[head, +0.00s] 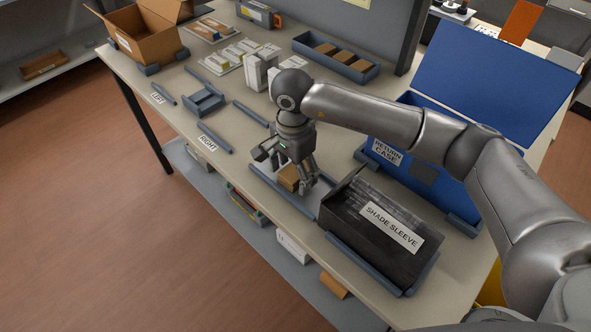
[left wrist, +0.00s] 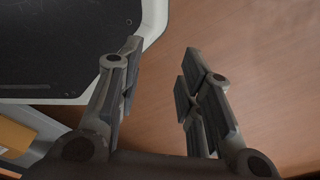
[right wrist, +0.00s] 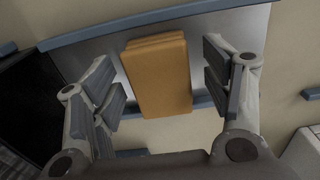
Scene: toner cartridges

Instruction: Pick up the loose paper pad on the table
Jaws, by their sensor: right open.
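The loose paper pad (head: 288,178) is a tan block on a grey plate between blue-grey rails, near the table's front edge. In the right wrist view the pad (right wrist: 157,76) lies between my right gripper's fingers, with a gap on each side. My right gripper (head: 285,167) is open above the pad, pointing down, and partly hides it in the head view. My left gripper (left wrist: 163,52) is open and empty over the floor in the left wrist view, and it is not in the head view.
A black shade sleeve box (head: 345,215) stands right of the pad, with the blue return case (head: 440,178) behind it. White boxes (head: 254,73) and a blue-grey tray (head: 302,42) stand behind. Rails and a small cradle (head: 204,101) lie to the left. A lower shelf (head: 262,243) holds more items.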

